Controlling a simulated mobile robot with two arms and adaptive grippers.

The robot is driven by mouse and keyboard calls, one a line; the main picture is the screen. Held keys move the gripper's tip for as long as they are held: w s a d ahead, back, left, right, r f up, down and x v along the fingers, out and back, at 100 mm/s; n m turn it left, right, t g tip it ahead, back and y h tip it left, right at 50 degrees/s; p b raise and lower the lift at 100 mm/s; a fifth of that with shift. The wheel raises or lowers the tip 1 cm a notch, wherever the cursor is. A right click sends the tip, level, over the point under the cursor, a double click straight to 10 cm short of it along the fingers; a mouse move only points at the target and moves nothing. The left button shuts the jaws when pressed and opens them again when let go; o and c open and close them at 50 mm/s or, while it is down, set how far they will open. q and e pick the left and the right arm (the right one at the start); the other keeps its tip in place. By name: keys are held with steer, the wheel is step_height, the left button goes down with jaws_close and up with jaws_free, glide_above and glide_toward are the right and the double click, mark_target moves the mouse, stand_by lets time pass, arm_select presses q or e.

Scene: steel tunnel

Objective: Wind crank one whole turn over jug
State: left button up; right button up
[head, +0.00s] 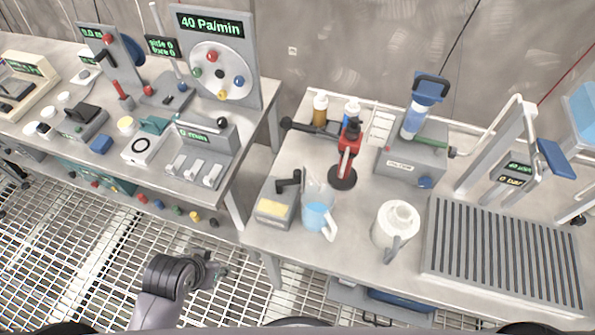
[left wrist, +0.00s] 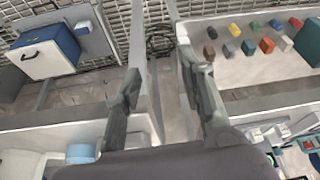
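A clear jug (head: 318,217) with light blue contents and a white handle stands upright near the front left of the right-hand bench. Just left of it is a low grey box (head: 272,212) with a pale yellow panel. A black crank-like arm (head: 289,182) rises at the box's back corner, beside the jug's rim. My left gripper (head: 212,270) is low, over the floor grating left of this bench, apart from the jug and crank. The left wrist view shows its two fingers (left wrist: 164,92) spread with nothing between them. My right gripper is not in view.
The left bench (head: 225,190) holds several instruments; a gap separates the benches.

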arm_select(q)
steer(key=w+d+r+m+t+h, duration=0.2)
steer(key=w+d+r, duration=0.2)
steer(key=r, duration=0.4)
steer(key=m+t+h, duration=0.2)
steer(key=m+h, duration=0.5)
steer(key=h, duration=0.2)
glide_toward(297, 171)
steer(key=p+x, duration=0.1)
steer(key=x, duration=0.2)
steer(key=p+x, duration=0.1)
steer(key=x, duration=0.3)
steer(key=p+x, duration=0.2)
steer(key=x, duration=0.1)
steer(key=shift+d+f, duration=0.1)
steer(key=shift+f, duration=0.35)
steer(key=shift+c, duration=0.5)
jaws_close()
